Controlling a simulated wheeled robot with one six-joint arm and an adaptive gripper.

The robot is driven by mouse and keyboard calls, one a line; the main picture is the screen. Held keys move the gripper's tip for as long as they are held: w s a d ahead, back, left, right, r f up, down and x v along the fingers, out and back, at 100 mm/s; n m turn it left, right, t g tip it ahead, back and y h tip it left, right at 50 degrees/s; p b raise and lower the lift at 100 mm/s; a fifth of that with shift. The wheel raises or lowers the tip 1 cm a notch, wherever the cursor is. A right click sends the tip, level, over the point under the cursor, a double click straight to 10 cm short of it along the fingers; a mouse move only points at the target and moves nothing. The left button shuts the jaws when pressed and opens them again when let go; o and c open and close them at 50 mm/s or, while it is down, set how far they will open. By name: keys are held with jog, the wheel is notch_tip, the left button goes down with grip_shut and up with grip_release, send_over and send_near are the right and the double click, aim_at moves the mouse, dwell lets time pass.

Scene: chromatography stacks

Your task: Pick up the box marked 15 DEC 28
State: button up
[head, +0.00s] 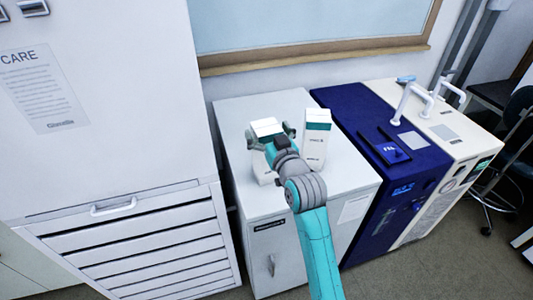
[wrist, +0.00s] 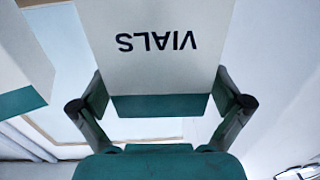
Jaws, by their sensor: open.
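Two white and teal boxes stand on a pale cabinet top. The left box (head: 262,168) is partly hidden by my gripper (head: 270,134); the right box (head: 315,146) stands apart, clear of it. In the wrist view a box marked VIALS (wrist: 155,45) shows upside down, with a teal band. It lies between the two fingers of my gripper (wrist: 160,98), which are open on either side of it. I cannot tell whether they touch it. Another white and teal box (wrist: 22,75) shows at the left edge. No date mark is readable on either box.
The pale cabinet (head: 345,185) has free room on its top to the right. A dark blue instrument (head: 350,115) stands beside it, then a cream one (head: 440,125). A tall white unit (head: 110,100) rises at left. A window ledge (head: 320,55) runs behind.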

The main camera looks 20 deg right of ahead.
jog(key=shift+w, duration=0.25)
jog(key=c, duration=1.8)
jog(key=shift+o, duration=0.2)
jog(key=shift+r, duration=0.15)
